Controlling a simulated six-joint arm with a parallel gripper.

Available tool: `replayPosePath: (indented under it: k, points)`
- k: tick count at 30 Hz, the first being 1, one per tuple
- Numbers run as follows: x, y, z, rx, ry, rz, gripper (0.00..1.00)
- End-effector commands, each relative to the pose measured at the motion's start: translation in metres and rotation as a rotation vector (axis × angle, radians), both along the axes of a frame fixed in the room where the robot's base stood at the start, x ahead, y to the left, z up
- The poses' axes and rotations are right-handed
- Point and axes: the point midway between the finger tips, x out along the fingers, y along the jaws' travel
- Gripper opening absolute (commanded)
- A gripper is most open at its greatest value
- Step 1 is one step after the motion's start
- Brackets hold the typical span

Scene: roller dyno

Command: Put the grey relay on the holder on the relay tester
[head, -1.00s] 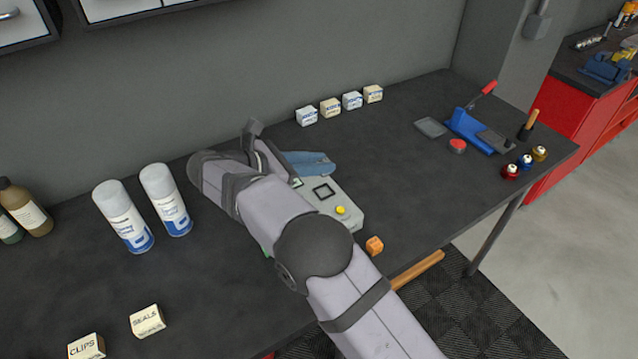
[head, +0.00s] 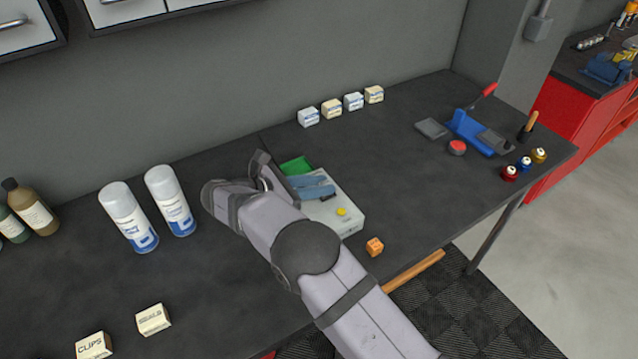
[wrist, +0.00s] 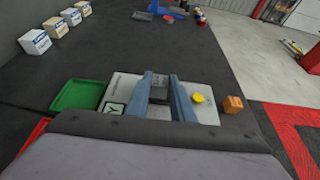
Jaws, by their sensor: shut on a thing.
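The relay tester (head: 347,216) is a light grey box with a yellow button, on the dark bench; it also shows in the wrist view (wrist: 122,86). My gripper (wrist: 161,90) has blue fingers and is shut on the grey relay (wrist: 159,92), which shows as a dark grey block between them. In the head view the fingers (head: 314,188) are over the tester's top, and a dark bit of the relay (head: 328,197) shows beside them. The holder is hidden under the fingers and relay. I cannot tell whether the relay touches it.
A green tray (head: 297,166) lies against the tester's far left side. An orange cube (head: 375,246) is near the front edge. Two spray cans (head: 170,200) stand left of my arm. Several small boxes (head: 331,109) line the wall.

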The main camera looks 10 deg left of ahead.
Motion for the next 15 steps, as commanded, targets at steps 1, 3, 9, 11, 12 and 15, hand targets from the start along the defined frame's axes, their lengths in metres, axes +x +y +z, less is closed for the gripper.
replayPosePath:
  k: [1,3,9,11,12,15]
  points:
    - [0.0000,0.0000,0.0001,0.000,0.000,0.000,0.00]
    - [0.0000,0.0000,-0.0007,0.000,0.000,0.000,0.00]
    - [0.0000,0.0000,-0.0030,0.000,0.000,0.000,0.40]
    - [0.0000,0.0000,-0.0030,0.000,0.000,0.000,0.40]
    - [0.0000,0.0000,-0.0029,0.000,0.000,0.000,0.40]
    - [-0.0001,-0.0001,-0.0029,0.000,0.000,0.000,0.40]
